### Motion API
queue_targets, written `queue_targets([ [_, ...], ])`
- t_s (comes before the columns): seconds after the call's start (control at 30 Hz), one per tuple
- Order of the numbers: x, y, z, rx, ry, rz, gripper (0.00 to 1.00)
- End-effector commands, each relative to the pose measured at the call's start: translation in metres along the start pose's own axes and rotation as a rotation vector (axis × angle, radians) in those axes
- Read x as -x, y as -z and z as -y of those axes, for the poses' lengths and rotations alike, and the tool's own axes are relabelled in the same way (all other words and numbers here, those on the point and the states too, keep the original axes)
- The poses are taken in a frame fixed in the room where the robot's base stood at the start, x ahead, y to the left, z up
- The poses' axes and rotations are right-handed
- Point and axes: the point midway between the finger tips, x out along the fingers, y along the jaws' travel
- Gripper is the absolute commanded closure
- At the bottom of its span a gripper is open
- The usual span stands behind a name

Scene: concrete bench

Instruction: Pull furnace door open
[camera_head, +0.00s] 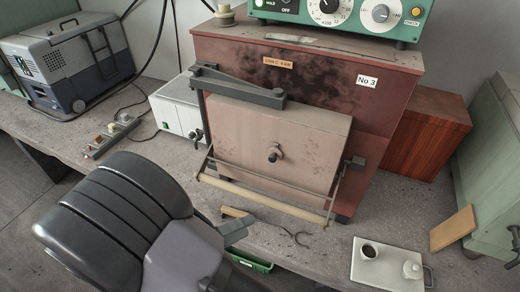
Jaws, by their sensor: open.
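The furnace (375,120) is a stained red-brown box with a "No 3" label, standing on the concrete bench. Its pale pinkish-brown door (300,140) covers the front and looks shut. A tan handle bar (262,199) on thin metal arms runs across below the door's lower edge. A small dark knob (274,153) sits mid-door. My gripper (236,231) is at lower centre, below and in front of the handle bar and apart from it in the picture. It is open and holds nothing visible. My dark arm hides much of the gripper and the bench at lower left.
A green control box (340,22) stands on the furnace. A white box (176,108) is close on the left, a reddish-brown block (428,130) on the right. A hooked tool (295,237) lies below the door.

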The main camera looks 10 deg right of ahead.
Motion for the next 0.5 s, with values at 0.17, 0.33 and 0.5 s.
queue_targets([
  [0.17,0.009,-0.014,-0.023,0.232,0.093,0.128,0.54],
  [0.33,-0.029,-0.018,-0.024,0.235,0.094,0.123,0.54],
  [0.5,-0.080,-0.024,-0.021,0.233,0.092,0.122,0.54],
])
